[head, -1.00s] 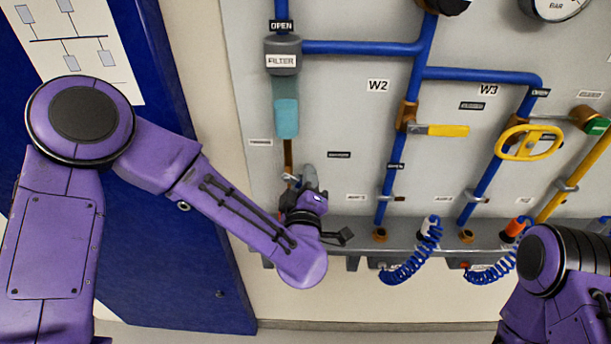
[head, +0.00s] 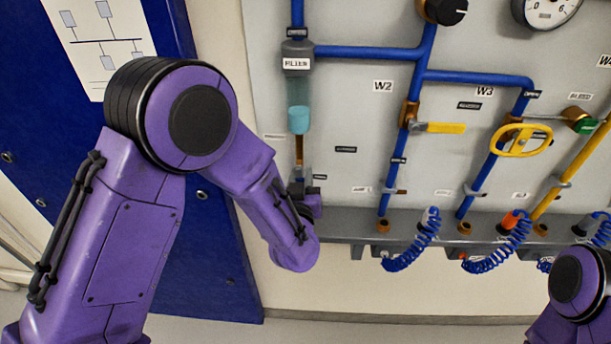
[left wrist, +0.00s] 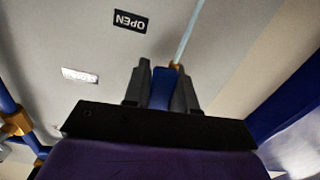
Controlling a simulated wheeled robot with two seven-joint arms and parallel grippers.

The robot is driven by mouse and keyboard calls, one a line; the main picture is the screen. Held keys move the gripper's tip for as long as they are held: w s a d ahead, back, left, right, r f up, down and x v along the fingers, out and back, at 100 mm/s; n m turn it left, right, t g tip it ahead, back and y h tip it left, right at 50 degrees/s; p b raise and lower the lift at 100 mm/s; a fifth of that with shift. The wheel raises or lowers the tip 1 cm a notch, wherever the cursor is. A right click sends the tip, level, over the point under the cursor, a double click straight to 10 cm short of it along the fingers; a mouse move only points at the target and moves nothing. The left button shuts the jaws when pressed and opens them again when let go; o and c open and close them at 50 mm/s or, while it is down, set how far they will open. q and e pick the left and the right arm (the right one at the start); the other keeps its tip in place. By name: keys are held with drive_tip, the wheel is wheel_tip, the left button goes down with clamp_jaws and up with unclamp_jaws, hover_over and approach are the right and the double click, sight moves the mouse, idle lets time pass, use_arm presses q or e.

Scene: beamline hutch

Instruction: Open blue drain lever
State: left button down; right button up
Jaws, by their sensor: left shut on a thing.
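The blue drain lever (left wrist: 160,92) shows in the left wrist view between the two grey fingers of my left gripper (left wrist: 164,80). The fingers are shut on it. A small brass fitting (left wrist: 175,66) and a thin pale pipe show just beyond it. In the head view my left gripper (head: 299,186) is at the panel below the filter (head: 297,57) and its teal bowl (head: 299,120), at the lower end of the brass drain pipe (head: 299,150). My own wrist and fingers mostly hide the lever there. My right gripper is out of view.
A yellow lever (head: 445,127) and a yellow handwheel (head: 521,141) sit on blue pipes to the right. A grey ledge (head: 345,228) with coiled blue hoses (head: 412,251) runs below. A blue cabinet (head: 215,285) stands left. An OPEN label (left wrist: 130,21) is near the lever.

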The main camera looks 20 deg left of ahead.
use_arm(q)
drive_tip(key=shift+a+m, duration=0.2)
drive_tip(key=shift+m, duration=0.4)
drive_tip(key=shift+a, duration=0.1)
drive_tip(key=c, duration=1)
unclamp_jaws()
drive_tip(key=shift+s, duration=0.1)
drive_tip(key=shift+s+f, duration=0.1)
drive_tip(key=shift+s, duration=0.15)
drive_tip(key=b+v, duration=0.2)
drive_tip(key=v, duration=0.8)
